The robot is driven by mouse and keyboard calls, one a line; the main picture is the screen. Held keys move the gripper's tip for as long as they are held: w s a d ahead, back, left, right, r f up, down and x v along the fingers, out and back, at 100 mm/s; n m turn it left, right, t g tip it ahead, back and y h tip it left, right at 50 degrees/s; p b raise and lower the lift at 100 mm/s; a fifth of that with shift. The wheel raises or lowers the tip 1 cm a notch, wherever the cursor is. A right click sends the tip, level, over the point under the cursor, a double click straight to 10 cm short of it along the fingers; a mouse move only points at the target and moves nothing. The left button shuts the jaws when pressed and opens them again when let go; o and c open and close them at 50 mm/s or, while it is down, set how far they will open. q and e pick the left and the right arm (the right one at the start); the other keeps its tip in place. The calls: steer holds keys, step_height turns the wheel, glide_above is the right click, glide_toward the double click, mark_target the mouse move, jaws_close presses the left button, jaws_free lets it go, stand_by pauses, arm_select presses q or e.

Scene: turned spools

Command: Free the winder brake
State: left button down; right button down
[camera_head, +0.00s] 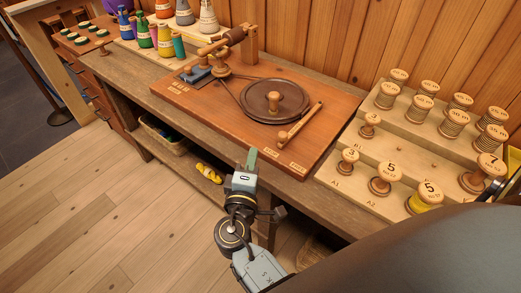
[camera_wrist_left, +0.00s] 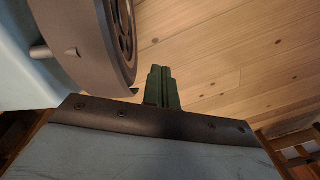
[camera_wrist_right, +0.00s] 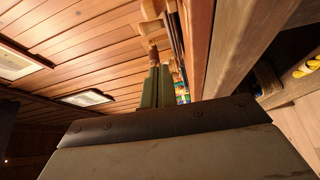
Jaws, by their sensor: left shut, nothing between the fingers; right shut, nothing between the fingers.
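The winder's reddish-brown board (camera_head: 180,98) lies on the bench, with a dark round wheel (camera_head: 257,101) and a wooden spindle (camera_head: 222,42) at its back left. A wooden lever (camera_head: 301,124), which looks like the brake, lies slanted near the wheel's right side. My left gripper (camera_wrist_left: 160,82) is shut and empty over the floor, outside the head view.
A stepped rack (camera_head: 398,142) of several spools stands on the right, with numbered spools in front. Coloured thread cones (camera_head: 165,40) stand at the back left. A basket (camera_head: 165,135) and yellow yarn (camera_head: 209,173) lie on the lower shelf. The floor at left is clear.

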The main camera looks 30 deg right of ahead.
steer(key=x, duration=0.8)
steer(key=shift+w+d+r, duration=0.1)
steer(key=shift+w+d, duration=0.05)
steer(key=shift+w, duration=0.05)
steer(key=shift+s+d+p, duration=0.5)
steer(key=shift+s+d, duration=0.4)
steer(key=shift+s, duration=0.25)
steer(key=shift+s+d+f, duration=0.2)
steer(key=shift+s+d, duration=0.05)
steer(key=shift+s, duration=0.15)
arm_select(q)
steer(key=shift+w+d+r, duration=0.2)
steer(key=shift+d+r, duration=0.1)
steer(key=shift+d, duration=0.25)
steer(key=shift+w+d+r, duration=0.2)
steer(key=shift+d+r, duration=0.05)
steer(key=shift+d, duration=0.25)
steer(key=shift+s, duration=0.15)
